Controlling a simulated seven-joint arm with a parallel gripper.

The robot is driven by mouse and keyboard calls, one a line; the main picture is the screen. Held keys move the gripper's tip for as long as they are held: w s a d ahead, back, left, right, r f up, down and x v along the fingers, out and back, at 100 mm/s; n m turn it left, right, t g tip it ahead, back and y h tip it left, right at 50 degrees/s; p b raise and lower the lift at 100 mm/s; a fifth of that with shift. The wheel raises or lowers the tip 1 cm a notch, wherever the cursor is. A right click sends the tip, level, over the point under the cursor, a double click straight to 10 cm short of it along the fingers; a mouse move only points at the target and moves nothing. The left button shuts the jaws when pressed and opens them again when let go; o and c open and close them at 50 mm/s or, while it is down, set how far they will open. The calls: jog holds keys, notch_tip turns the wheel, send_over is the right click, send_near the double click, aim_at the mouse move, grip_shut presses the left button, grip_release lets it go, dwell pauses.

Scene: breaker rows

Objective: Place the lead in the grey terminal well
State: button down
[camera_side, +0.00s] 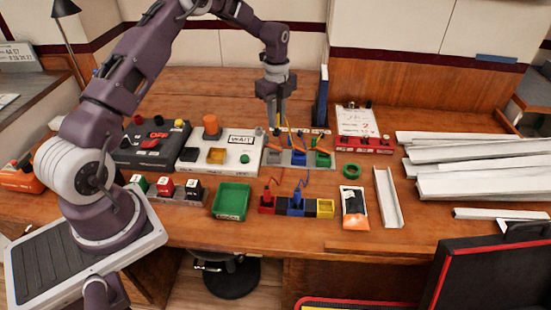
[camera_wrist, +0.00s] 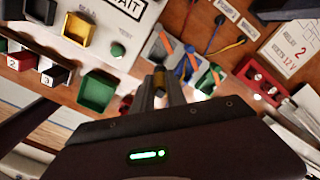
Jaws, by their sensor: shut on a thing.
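My gripper (camera_side: 277,124) points down above the back row of terminal wells, close over its left end. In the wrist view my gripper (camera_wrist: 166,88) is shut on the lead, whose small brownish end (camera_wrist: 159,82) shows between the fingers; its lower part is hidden. The grey terminal well (camera_side: 273,157) is the left one of that row, and it also shows in the wrist view (camera_wrist: 157,47). A blue well (camera_side: 298,158) and a green well (camera_side: 322,159) stand to its right, with cables in or over them. I cannot tell whether the lead touches the grey well.
A white panel (camera_side: 222,160) stands left, a red block (camera_side: 365,147) right. A green tray (camera_side: 231,201) is in front.

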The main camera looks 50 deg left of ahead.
jog(key=f, duration=1)
jog(key=shift+a, duration=0.4)
jog(key=shift+f, duration=0.15)
jog(key=c, duration=1.3)
grip_release()
jog(key=shift+c, duration=0.2)
